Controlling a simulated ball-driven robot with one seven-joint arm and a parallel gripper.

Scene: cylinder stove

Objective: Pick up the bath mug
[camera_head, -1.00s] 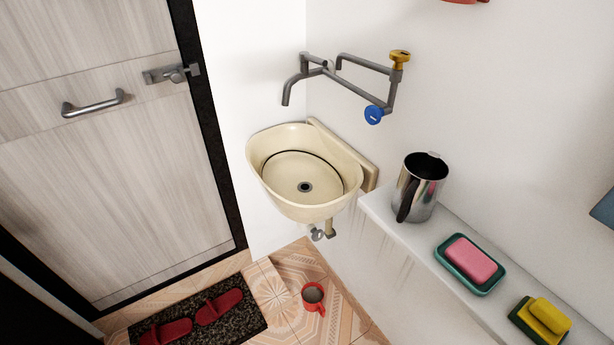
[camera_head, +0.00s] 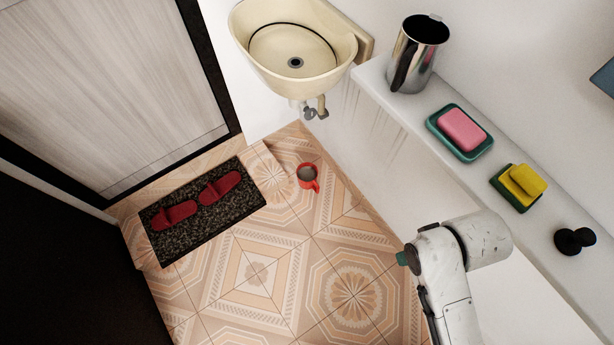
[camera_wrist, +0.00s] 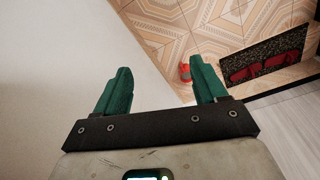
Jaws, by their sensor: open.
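A red mug (camera_head: 308,178), the likely bath mug, stands upright on the tiled floor below the sink, its handle toward the lower right in the head view. In the wrist view the red mug (camera_wrist: 185,73) is small and far off, seen just left of the right finger. My gripper (camera_wrist: 162,88) has two green fingers spread apart with nothing between them. In the head view only a green tip of my gripper (camera_head: 403,258) shows beside my white arm, to the lower right of the mug and well apart from it.
A cream sink (camera_head: 330,75) with its drain pipe hangs above and behind the mug. A white ledge (camera_head: 400,108) on the right bears a metal pitcher (camera_head: 418,55), a pink soap (camera_head: 462,129) and a sponge (camera_head: 527,180). A dark mat (camera_head: 222,217) with red slippers lies left. Floor tiles between are clear.

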